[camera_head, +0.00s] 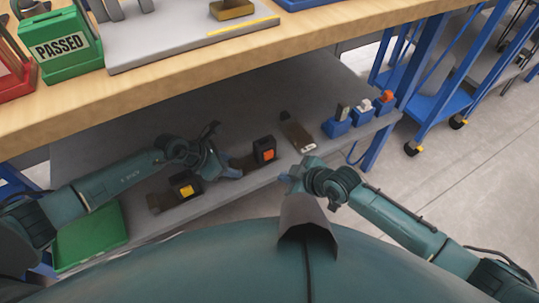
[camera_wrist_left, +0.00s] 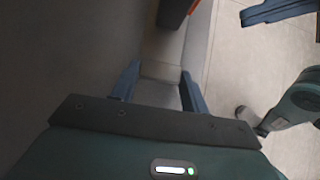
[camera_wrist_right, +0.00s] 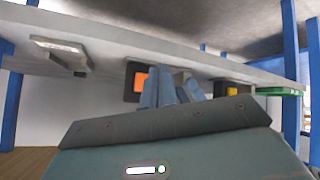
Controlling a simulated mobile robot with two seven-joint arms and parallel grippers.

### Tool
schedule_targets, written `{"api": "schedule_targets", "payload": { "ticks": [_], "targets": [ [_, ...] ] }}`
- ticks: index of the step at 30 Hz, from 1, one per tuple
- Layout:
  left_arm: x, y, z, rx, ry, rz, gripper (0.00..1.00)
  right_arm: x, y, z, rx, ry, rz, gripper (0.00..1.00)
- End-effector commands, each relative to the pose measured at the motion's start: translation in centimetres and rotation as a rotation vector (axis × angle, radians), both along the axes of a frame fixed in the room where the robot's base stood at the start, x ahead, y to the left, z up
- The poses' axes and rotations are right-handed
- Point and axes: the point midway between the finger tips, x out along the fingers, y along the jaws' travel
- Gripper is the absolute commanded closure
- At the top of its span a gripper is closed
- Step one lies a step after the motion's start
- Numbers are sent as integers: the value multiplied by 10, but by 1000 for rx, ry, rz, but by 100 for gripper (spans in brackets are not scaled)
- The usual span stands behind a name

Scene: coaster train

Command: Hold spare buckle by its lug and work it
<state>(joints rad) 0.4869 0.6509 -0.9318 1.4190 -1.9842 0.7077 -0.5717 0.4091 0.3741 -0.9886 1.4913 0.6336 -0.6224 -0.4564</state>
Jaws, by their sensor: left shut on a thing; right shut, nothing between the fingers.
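A black buckle with an orange button (camera_head: 265,150) is on the grey lower shelf. Its flat dark lug (camera_head: 243,163) points left towards my left gripper (camera_head: 228,172), which is shut on it. In the left wrist view the fingers (camera_wrist_left: 158,85) stand apart around a grey-dark piece, with the orange button at the top edge. A second black buckle with a yellow button (camera_head: 186,189) lies left of this gripper. My right gripper (camera_head: 291,177) is shut and empty at the shelf's front edge; its closed fingertips (camera_wrist_right: 172,86) overlap the orange-button buckle (camera_wrist_right: 138,78) in the right wrist view.
A strap with a metal tongue (camera_head: 298,132) lies right of the orange-button buckle. Blue holders (camera_head: 336,128) with small parts stand at the shelf's right end. A green tray (camera_head: 92,238) is at the lower left. The workbench top (camera_head: 200,82) overhangs the shelf, with a green PASSED bin (camera_head: 68,48).

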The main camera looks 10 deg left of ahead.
Motion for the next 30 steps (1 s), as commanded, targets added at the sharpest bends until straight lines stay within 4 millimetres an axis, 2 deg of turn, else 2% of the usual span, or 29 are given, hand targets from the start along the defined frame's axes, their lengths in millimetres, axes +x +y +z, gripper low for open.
{"api": "schedule_targets", "payload": {
  "ticks": [6, 12, 30],
  "targets": [
    [-2, 1, -3, 4, 6, -2, 100, 24, 17, 0, 1, 0, 0, 100],
    [-2, 1, -3, 4, 5, -1, 100, 36, 25, 0, 0, 0, 0, 100],
    [-2, 1, -3, 4, 5, -1, 100, 38, 26, 0, 1, 0, 0, 100]
  ]
}}
